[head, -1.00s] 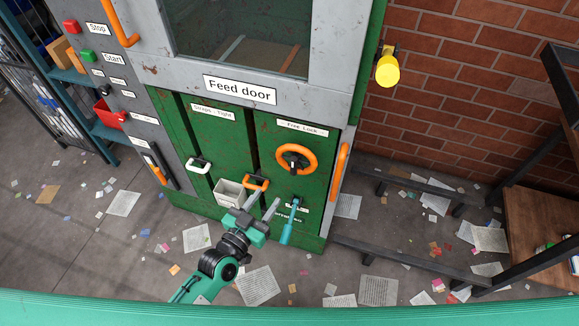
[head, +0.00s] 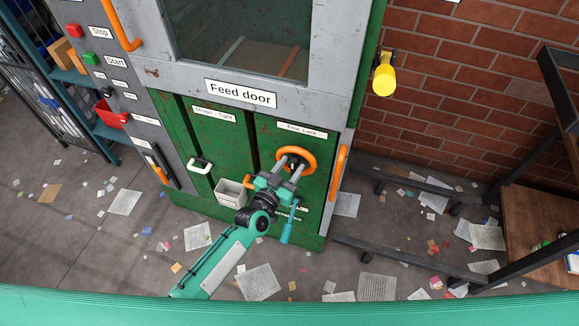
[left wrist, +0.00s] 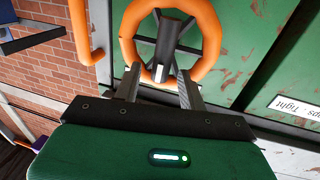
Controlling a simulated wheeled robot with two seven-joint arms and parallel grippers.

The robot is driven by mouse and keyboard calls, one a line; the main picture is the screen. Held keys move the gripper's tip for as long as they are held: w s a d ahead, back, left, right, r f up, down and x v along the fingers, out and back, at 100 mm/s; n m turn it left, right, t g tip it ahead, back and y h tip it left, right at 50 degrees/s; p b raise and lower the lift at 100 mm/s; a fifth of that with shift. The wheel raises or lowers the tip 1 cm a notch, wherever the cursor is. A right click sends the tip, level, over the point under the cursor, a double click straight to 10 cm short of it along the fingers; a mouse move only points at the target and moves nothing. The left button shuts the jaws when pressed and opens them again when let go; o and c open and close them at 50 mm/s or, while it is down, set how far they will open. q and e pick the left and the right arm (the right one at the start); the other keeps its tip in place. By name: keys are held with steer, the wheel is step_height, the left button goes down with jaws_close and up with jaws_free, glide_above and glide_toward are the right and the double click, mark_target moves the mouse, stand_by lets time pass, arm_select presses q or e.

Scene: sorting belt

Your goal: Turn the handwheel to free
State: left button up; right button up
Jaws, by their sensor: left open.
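The orange handwheel (head: 310,158) with dark spokes and hub sits on the right green panel, under a label that seems to read "Free Lock" (head: 302,130). It also shows in the left wrist view (left wrist: 207,25). My left gripper (head: 291,164) is open, its two fingers pointing at the lower part of the wheel. In the left wrist view the fingertips (left wrist: 158,78) stand on either side of the lower spoke and hub area, at the rim. I cannot tell whether they touch it. My right gripper is not in view.
A vertical orange handle (head: 339,171) is right of the wheel. A teal-handled lever (head: 287,232) and a whitish box (head: 231,193) are below it. A white handle (head: 199,165) is on the left panel. Papers litter the floor.

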arm_select(q)
jaws_close()
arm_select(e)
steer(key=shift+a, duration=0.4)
arm_select(q)
steer(key=shift+f, duration=0.1)
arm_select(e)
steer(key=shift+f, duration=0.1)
